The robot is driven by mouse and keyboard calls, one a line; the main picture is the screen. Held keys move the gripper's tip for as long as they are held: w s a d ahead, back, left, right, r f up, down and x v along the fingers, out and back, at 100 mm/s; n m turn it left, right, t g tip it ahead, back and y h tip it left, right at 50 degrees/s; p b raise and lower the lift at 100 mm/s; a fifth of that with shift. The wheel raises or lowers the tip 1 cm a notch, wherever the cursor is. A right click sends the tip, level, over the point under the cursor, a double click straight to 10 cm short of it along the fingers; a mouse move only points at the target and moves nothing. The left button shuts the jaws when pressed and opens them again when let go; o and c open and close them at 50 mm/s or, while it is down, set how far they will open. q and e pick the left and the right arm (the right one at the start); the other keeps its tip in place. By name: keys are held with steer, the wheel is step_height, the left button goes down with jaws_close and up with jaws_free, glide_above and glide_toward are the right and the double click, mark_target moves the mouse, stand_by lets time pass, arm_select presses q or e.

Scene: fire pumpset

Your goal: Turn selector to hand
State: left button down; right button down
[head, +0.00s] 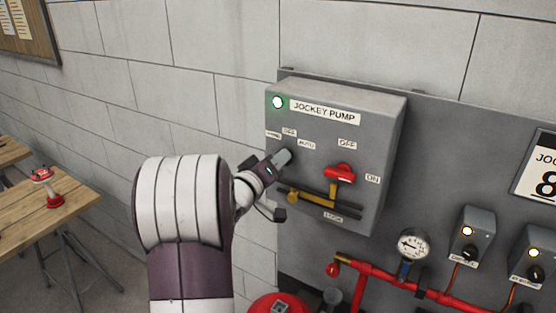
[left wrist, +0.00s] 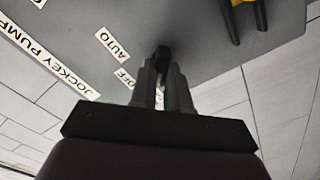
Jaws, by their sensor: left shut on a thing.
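The grey jockey pump box (head: 375,110) is mounted on the wall panel, with a "JOCKEY PUMP" label and a lit lamp. Labels reading HAND, OFF and AUTO surround the selector on its left side. My left gripper (head: 283,158) is at the selector, its fingers closed on the knob. In the left wrist view the fingers (left wrist: 163,85) are around the dark selector knob (left wrist: 162,53), beside the AUTO label (left wrist: 114,44). In the head view the gripper hides the knob, and the wrist view shows only its end. My right gripper is not in view.
A red switch handle (head: 340,172) sits on the box front between OFF and ON labels. A gauge (head: 413,243), red pipes and small lamp boxes are below right. A wooden table (head: 70,210) stands left.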

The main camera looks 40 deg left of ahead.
arm_select(q)
steer(key=c, duration=1.1)
jaws_free()
steer(key=shift+s, duration=0.1)
steer(key=s+d+b, duration=0.1)
steer(key=s+b, duration=0.3)
steer(key=s, duration=0.8)
steer(key=shift+s+d, duration=0.15)
steer(key=shift+s, duration=0.05)
